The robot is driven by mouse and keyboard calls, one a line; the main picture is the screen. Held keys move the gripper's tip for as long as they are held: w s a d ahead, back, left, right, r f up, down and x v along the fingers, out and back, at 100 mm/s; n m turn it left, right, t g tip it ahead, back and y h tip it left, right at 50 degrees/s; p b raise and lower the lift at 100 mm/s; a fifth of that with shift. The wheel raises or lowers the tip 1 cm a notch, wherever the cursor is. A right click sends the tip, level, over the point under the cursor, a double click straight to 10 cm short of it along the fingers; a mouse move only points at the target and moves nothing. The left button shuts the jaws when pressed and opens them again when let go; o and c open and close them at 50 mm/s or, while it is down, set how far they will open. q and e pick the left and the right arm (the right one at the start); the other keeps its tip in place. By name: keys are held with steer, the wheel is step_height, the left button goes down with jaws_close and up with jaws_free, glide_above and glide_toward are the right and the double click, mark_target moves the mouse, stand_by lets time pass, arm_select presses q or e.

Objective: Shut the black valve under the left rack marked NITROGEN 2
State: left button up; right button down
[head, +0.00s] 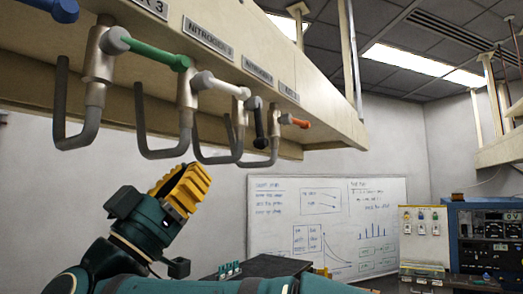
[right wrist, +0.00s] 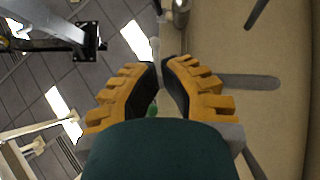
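The black valve handle (head: 260,130) hangs down under the left rack (head: 310,105), between a white handle and an orange one. The label above this part appears to read NITROGEN (head: 257,72); its number is too small to be sure of. My right gripper (head: 200,172), with yellow fingers, is below the rack, lower and left of the black handle and apart from it. In the right wrist view its fingertips (right wrist: 160,64) stand a narrow gap apart with nothing held. I cannot make out the black handle there. My left gripper is not in view.
Blue (head: 117,40), green (head: 155,53) and white (head: 215,84) valve handles and bent grey pipes (head: 160,152) hang along the rack. A whiteboard (head: 325,215) is on the back wall. An instrument stack (head: 488,240) stands at right.

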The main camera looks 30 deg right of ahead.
mark_target(258, 123)
steer(key=w+d+r+g+p, duration=0.1)
steer(key=d+r+p, duration=0.2)
steer(key=d+r, duration=0.5)
steer(key=d, duration=0.3)
steer(key=shift+w+m, duration=0.2)
steer(key=shift+m, duration=0.2)
steer(key=shift+f, duration=0.1)
